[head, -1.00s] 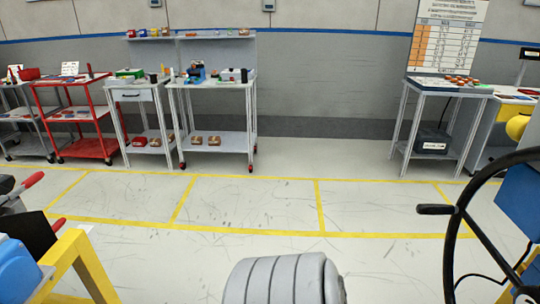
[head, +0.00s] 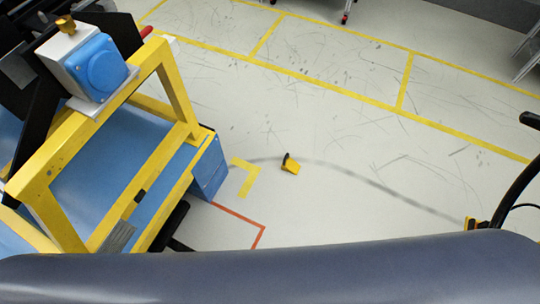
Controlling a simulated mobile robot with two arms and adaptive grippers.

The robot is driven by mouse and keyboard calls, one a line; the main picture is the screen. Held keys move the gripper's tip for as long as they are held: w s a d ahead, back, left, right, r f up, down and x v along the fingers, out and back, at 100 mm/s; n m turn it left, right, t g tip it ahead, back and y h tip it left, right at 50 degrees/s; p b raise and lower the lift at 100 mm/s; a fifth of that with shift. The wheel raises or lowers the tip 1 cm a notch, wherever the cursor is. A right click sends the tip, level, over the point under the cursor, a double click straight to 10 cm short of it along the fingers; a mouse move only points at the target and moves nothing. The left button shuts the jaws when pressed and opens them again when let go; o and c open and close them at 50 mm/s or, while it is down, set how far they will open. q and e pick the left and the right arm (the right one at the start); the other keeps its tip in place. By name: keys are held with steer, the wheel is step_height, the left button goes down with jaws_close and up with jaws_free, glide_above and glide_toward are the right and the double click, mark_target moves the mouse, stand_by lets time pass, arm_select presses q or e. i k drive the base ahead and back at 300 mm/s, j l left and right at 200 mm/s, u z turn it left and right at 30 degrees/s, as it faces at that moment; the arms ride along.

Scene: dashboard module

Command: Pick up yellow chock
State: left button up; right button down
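A small yellow chock (head: 290,165) with a dark part on its left end lies on the grey floor near the middle of the head view. It is apart from everything around it. A small yellow and black thing (head: 472,222) shows at the right, by the foot of a black curved bar; I cannot tell whether it is another chock. Neither of my grippers is in view.
A yellow frame (head: 170,90) with blue panels and a blue-faced unit (head: 100,67) stands at the left. The black curved bar (head: 497,195) rises at the right edge. A smooth dark grey surface (head: 280,275) hides the bottom. Floor around the chock is clear.

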mark_target(289, 164)
steer(key=z, duration=0.35)
steer(key=u, duration=0.6)
steer(key=i+l+u, duration=0.1)
steer(key=u, duration=1.05)
steer(key=l+u, duration=0.15)
steer(key=u, duration=1.05)
steer(key=l+u, duration=0.15)
steer(key=u, duration=1.05)
steer(key=k+u, duration=0.1)
steer(key=u, duration=0.5)
steer(key=k+l+u, duration=0.2)
steer(key=k+u, duration=0.3)
steer(key=k+z, duration=0.25)
steer(key=z, duration=0.2)
steer(key=k+l+z, duration=0.1)
steer(key=k+z, duration=0.15)
steer(key=z, duration=0.2)
steer(key=k+z, duration=0.2)
steer(key=z, duration=1.7)
